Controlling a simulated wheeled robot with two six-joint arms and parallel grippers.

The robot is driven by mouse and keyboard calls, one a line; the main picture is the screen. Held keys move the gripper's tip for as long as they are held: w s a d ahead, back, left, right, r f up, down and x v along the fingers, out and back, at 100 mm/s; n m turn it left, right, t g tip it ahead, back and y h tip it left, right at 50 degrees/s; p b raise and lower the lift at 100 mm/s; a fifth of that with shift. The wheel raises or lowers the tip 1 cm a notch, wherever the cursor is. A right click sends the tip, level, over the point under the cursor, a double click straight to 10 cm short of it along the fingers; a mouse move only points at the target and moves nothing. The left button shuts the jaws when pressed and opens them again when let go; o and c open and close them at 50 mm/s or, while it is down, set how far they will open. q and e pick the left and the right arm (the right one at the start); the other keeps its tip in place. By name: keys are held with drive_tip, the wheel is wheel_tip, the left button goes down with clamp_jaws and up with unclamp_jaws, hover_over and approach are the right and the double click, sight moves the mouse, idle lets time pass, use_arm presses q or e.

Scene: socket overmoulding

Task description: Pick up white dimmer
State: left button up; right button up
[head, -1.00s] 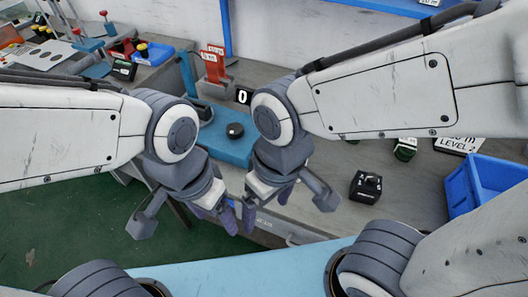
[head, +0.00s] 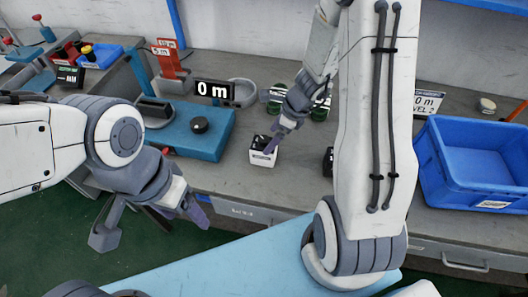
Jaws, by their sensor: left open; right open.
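The white dimmer (head: 262,158), a small white block with a dark top, stands on the grey bench right of the blue scale. My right gripper (head: 275,143) reaches down to it from above and behind, with a finger at its top right edge. The gripper is open; its far finger is hard to make out, and I cannot tell whether it touches the dimmer. My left gripper (head: 150,225) is open and empty, in front of the bench edge over the green floor.
A blue scale (head: 213,146) with a black knob and a "0 m" display (head: 214,91) stands left of the dimmer. A dark block (head: 328,161) is partly hidden behind my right arm. Green-and-black round items (head: 318,109) lie behind. A blue bin (head: 431,180) stands at right.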

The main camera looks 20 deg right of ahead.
sight(264, 148)
drive_tip(key=b+x, duration=0.2)
drive_tip(key=x, duration=0.5)
drive_tip(key=shift+w+f, duration=0.1)
drive_tip(key=shift+f, duration=0.1)
drive_tip(key=c, duration=1.3)
